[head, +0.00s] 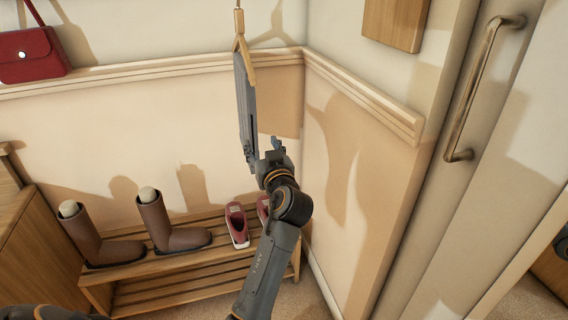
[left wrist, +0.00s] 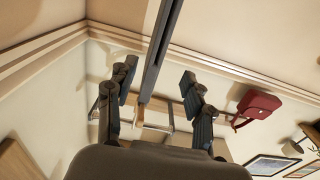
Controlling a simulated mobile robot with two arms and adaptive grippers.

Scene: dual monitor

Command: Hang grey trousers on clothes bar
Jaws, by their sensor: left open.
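The grey trousers (head: 246,95) hang folded and narrow from a wooden hanger (head: 242,48) in the upper middle of the head view. The hanger's hook goes up to the top edge, and I cannot make out the clothes bar there. My left gripper (head: 262,150) is open at the lower end of the trousers. In the left wrist view the trousers (left wrist: 160,50) run as a dark strip between the two spread fingers, and the hanger (left wrist: 152,127) shows beyond. I cannot tell whether the fingers touch the cloth. My right gripper is not in view.
A slatted wooden bench (head: 190,268) below holds brown boots (head: 168,225) and red shoes (head: 237,225). A red bag (head: 30,55) hangs at upper left. A wall corner with a ledge (head: 365,95) and a door handle (head: 478,85) are on the right.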

